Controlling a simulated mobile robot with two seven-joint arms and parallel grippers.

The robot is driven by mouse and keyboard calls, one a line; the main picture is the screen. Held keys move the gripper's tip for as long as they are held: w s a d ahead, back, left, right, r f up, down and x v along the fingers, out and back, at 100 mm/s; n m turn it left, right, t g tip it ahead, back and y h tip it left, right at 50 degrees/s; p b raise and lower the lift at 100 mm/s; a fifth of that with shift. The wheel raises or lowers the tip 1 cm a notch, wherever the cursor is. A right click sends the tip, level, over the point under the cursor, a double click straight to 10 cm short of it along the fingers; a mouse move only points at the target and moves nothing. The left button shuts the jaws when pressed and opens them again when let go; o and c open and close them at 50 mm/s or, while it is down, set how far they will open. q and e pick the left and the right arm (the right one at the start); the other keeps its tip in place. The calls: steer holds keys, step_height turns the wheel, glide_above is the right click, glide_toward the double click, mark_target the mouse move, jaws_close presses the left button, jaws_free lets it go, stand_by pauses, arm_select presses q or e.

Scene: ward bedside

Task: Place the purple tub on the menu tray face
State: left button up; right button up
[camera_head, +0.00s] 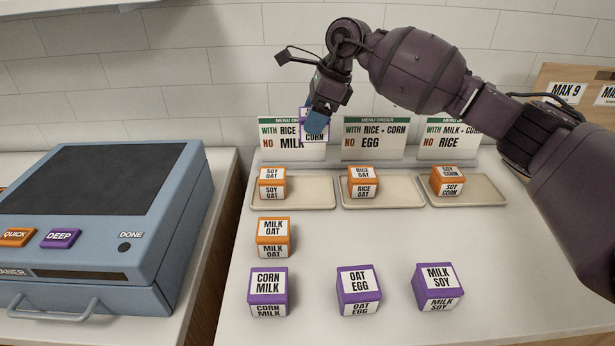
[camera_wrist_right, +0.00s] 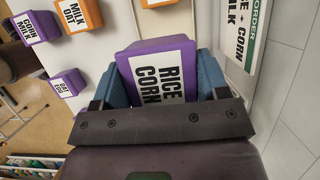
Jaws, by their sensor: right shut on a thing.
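My right gripper (camera_head: 318,120) is shut on a purple tub (camera_head: 313,138) and holds it up in front of the left menu card (camera_head: 275,135). In the right wrist view the tub (camera_wrist_right: 133,60) sits between the blue fingertips, its label reading "RICE CORN". Below it is the left tray (camera_head: 312,192), with an orange "SOY OAT" tub (camera_head: 271,183) at its left end and bare room to the right. The left card reads "WITH RICE + CORN, NO MILK" across the two views. My left gripper is not in view.
The middle tray (camera_head: 400,191) holds an orange "RICE OAT" tub; the right tray (camera_head: 485,190) holds "SOY CORN". In front stand orange "MILK OAT" (camera_head: 273,237) and purple "CORN MILK" (camera_head: 268,291), "OAT EGG" (camera_head: 358,290) and "MILK SOY" (camera_head: 438,287) tubs. A blue machine (camera_head: 95,220) stands left.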

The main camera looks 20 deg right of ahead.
step_height(320, 180, down, 12)
steer(key=shift+w+r+b, duration=0.1)
steer(key=shift+r+b, duration=0.05)
steer(key=shift+b, duration=0.15)
step_height(320, 180, down, 3)
steer(key=shift+f, duration=0.4)
steer(key=shift+f, duration=0.1)
steer(key=o, duration=1.1)
